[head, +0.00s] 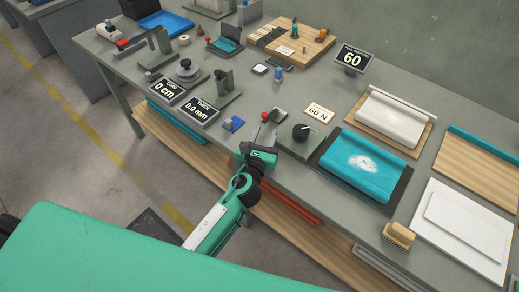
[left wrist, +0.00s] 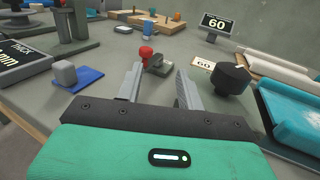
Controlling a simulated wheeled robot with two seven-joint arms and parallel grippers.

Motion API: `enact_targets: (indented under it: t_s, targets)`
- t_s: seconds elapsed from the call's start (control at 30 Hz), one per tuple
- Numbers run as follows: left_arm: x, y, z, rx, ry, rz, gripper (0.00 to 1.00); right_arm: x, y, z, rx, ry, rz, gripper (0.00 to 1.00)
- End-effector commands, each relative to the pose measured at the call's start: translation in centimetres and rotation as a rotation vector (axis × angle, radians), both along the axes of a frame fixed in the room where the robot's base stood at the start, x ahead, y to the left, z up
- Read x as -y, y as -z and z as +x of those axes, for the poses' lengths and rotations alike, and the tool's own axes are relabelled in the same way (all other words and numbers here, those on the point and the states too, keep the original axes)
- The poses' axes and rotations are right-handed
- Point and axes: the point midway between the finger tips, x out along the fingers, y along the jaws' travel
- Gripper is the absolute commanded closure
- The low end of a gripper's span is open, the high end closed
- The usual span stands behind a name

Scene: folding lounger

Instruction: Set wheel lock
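A small lever with a red knob (head: 265,116) sits on a dark metal base on the grey bench; I cannot tell for sure that it is the wheel lock. It also shows in the left wrist view (left wrist: 146,53), just beyond my fingertips. A black round dial (head: 300,131) on a grey-green box stands right of it, and it also shows in the left wrist view (left wrist: 231,78). My left gripper (head: 266,132) is open and empty over the bench's front edge. In the left wrist view its fingers (left wrist: 159,76) are spread, pointing towards the red-knobbed lever. My right gripper is not in view.
A "60 N" card (head: 319,112) lies behind the dial. A blue pad with a grey block (head: 233,124) lies left of the gripper. A teal cushion on a dark tray (head: 357,168) lies to the right. A display reading 60 (head: 353,56) stands behind.

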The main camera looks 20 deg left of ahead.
Motion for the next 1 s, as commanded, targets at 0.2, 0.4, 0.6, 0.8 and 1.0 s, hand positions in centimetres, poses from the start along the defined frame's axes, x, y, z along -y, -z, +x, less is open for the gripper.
enact_targets:
  t_s: [0.2, 0.4, 0.6, 0.8, 1.0]
  targets:
    - [-0.1, 0.2, -4.2, -0.001, 0.0, -0.001, 0.62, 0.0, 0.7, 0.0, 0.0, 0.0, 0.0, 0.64]
    - [-0.1, 0.1, -6.0, 0.0, 0.0, 0.0, 0.62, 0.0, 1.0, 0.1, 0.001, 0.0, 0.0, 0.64]
    - [-0.1, 0.0, -6.4, 0.0, -0.001, 0.0, 0.62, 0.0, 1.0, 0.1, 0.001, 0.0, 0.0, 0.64]
    - [-0.1, 0.0, -6.4, 0.0, -0.001, 0.0, 0.62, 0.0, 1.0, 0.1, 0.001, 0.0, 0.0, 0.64]
    - [-0.2, 0.0, -6.4, 0.0, -0.001, -0.001, 0.62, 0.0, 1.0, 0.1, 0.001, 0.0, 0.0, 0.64]
